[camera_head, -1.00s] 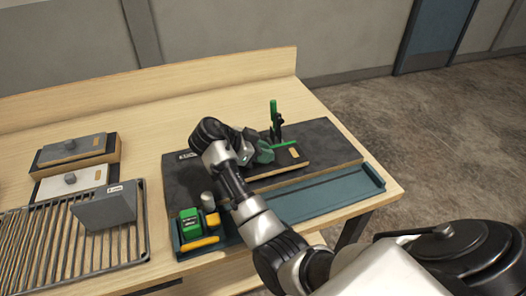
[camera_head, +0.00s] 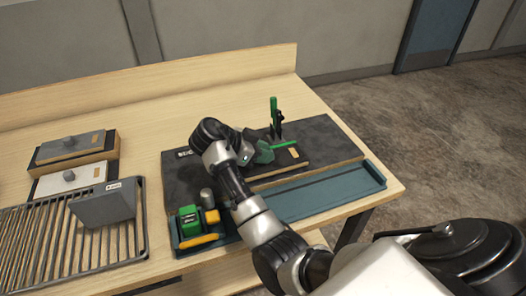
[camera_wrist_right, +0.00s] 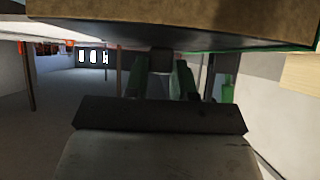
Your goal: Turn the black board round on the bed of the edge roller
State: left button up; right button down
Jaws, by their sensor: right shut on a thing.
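The black board (camera_head: 293,160) lies on the dark bed (camera_head: 335,146) of the edge roller, with a light wooden front edge and a small tan label at its right. My right gripper (camera_head: 264,153) is low over the board's left part and shut on it; the arm hides the exact grip. In the right wrist view, the green fingers (camera_wrist_right: 162,75) reach to a small dark block under a broad wood-edged slab (camera_wrist_right: 180,18). A green upright post (camera_head: 275,118) stands behind the board, with a green bar beside it. My left gripper is not in view.
A teal tray (camera_head: 325,190) runs along the front of the bed. A green block (camera_head: 189,220), a yellow piece and a grey cylinder (camera_head: 207,198) sit at its left. A slatted rack (camera_head: 40,250) with a grey panel (camera_head: 105,203) stands left. The table's back is clear.

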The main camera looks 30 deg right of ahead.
jog(key=shift+f, duration=0.35)
dwell(0.4)
jog(key=c, duration=0.8)
grip_release()
jog(key=shift+c, duration=0.2)
jog(key=shift+r+b, duration=0.4)
jog(key=shift+r, duration=0.1)
notch_tip(320, 180, up, 3)
jog(key=shift+r+b, duration=0.1)
jog(key=shift+b, duration=0.25)
jog(key=s+d+r, duration=0.5)
jog(key=s+r, duration=0.2)
jog(key=s, duration=0.3)
jog(key=shift+s+d+b, duration=0.2)
jog(key=shift+d+b, duration=0.05)
jog(key=shift+b, duration=0.15)
jog(key=shift+f, duration=0.1)
